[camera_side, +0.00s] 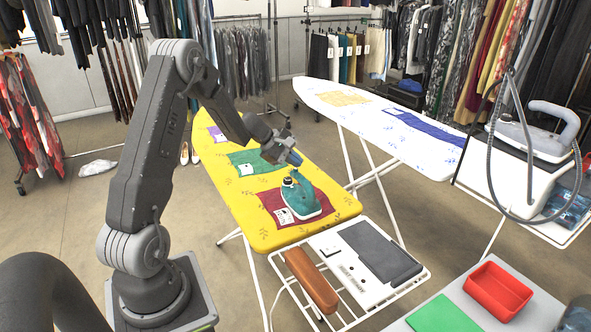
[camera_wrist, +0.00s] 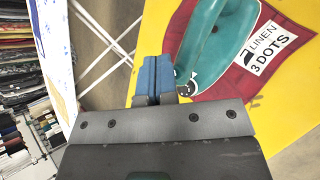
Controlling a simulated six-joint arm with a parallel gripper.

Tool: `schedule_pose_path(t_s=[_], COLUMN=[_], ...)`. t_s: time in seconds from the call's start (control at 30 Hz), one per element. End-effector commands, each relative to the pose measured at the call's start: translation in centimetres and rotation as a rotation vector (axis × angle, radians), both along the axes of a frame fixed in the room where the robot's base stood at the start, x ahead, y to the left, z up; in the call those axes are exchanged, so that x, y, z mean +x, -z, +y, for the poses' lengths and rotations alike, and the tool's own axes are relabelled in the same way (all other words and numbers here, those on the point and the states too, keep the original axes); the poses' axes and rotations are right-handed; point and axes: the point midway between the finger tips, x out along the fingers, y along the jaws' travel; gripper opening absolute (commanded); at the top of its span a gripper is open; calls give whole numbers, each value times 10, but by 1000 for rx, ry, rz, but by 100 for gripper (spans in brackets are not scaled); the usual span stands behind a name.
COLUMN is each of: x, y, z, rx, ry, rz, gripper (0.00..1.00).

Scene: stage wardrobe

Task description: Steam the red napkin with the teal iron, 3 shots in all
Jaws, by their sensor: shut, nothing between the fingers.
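The teal iron (camera_side: 303,198) sits on the red napkin (camera_side: 270,202) at the near end of the yellow ironing board (camera_side: 245,228). In the wrist view the iron (camera_wrist: 212,38) shows its teal body and a small pale dial on its edge. A white tag on the red napkin (camera_wrist: 187,22) reads "LINEN 3 DOTS". My gripper (camera_side: 295,158) is just above the iron in the side view. In the wrist view its blue fingers (camera_wrist: 157,72) are together and empty, left of the dial. I cannot tell whether they touch the iron.
A green cloth (camera_side: 255,162) and a purple cloth (camera_side: 217,133) lie farther along the yellow board. A white ironing board (camera_side: 365,115) stands behind. A rack with a grey pad (camera_side: 380,250), a red tray (camera_side: 497,291) and a steam iron (camera_side: 537,135) are to the right.

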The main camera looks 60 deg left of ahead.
Motion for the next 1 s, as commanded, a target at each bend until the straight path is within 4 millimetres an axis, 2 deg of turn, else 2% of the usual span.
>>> schedule_pose_path(t_s=[1.0], x=[0], y=[7], z=[0], rx=[1], ry=[1], rz=[0], gripper=[0])
